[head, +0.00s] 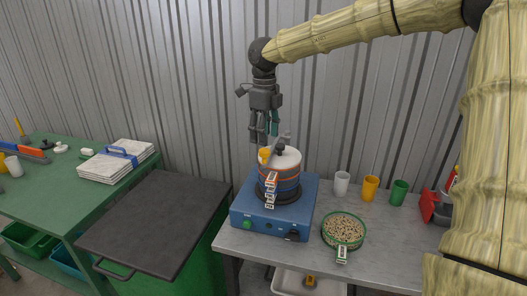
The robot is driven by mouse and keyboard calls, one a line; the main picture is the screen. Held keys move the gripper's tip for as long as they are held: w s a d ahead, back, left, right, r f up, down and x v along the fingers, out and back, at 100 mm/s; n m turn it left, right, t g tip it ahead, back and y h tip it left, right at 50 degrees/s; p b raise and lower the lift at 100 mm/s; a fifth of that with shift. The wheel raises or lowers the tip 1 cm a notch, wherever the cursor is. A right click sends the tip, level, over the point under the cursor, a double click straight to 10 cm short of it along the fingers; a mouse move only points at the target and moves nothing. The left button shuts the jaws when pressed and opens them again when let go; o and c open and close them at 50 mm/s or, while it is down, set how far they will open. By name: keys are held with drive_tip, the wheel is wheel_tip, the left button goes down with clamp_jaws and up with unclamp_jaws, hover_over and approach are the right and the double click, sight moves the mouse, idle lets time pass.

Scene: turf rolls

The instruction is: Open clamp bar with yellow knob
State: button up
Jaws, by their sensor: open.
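A blue machine (262,227) stands on the grey table, with a round stack of sieve-like rings (292,180) on top under a pale lid. A dark clamp bar (280,147) lies across the lid, with a yellow knob (264,155) at its left end. My gripper (262,141) points down just above the knob, its fingers apart and empty. Whether a finger touches the bar or knob cannot be told. A white latch (270,188) runs down the front of the stack.
A green-rimmed sieve of pale grains (344,229) and white (341,183), orange (370,188) and green (399,192) cups stand to the right. A dark-lidded green bin (157,222) and a green table (80,205) are at left. Corrugated wall behind.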

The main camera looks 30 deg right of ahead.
sight(265, 150)
drive_tip(key=shift+f+p, duration=0.65)
drive_tip(key=shift+f, duration=2.9)
clamp_jaws()
